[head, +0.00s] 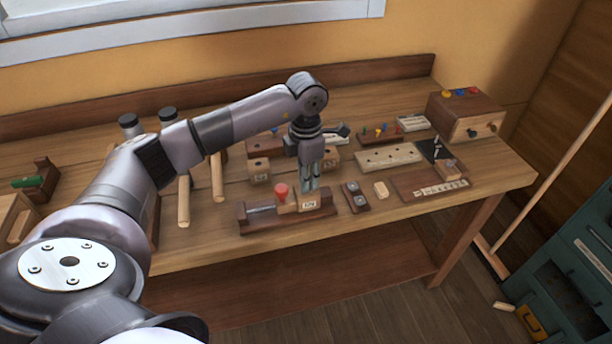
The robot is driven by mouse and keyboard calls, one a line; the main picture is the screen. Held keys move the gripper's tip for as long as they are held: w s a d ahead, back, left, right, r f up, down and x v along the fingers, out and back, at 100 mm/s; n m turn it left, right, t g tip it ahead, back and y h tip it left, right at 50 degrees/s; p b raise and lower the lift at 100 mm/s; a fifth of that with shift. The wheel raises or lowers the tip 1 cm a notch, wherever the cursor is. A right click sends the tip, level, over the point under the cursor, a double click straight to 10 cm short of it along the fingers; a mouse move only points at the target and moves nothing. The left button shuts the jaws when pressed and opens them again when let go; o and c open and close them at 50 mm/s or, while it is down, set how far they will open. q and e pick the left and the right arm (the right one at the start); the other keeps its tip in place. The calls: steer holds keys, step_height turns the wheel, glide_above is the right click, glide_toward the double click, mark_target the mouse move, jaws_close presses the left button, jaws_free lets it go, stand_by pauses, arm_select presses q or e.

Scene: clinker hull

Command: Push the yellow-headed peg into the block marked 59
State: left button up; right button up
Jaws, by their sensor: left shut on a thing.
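A pale block with a small white label (309,204) sits at the right end of a dark wooden holding fixture (262,225) that has a red knob (282,191). The label is too small to read surely. My left gripper (312,184) points down over this block, its fingers shut at the block's top; the exact grip is partly hidden. Small coloured pegs stand in a rack (366,141) behind and to the right, and a yellow head (383,127) seems to be among them. My right gripper is not in view.
Holed blocks (259,168) stand behind the fixture. A pale holed board (388,157), a small dark plate (355,197) and a tray of tiles (428,185) lie to the right. A wooden box (466,115) stands at the back right. Bare tabletop lies left of the fixture.

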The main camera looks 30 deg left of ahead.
arm_select(q)
steer(key=shift+f, duration=0.25)
steer(key=o, duration=0.8)
steer(key=shift+r, duration=0.1)
steer(key=shift+r+p, duration=2.4)
steer(key=shift+r, duration=1.55)
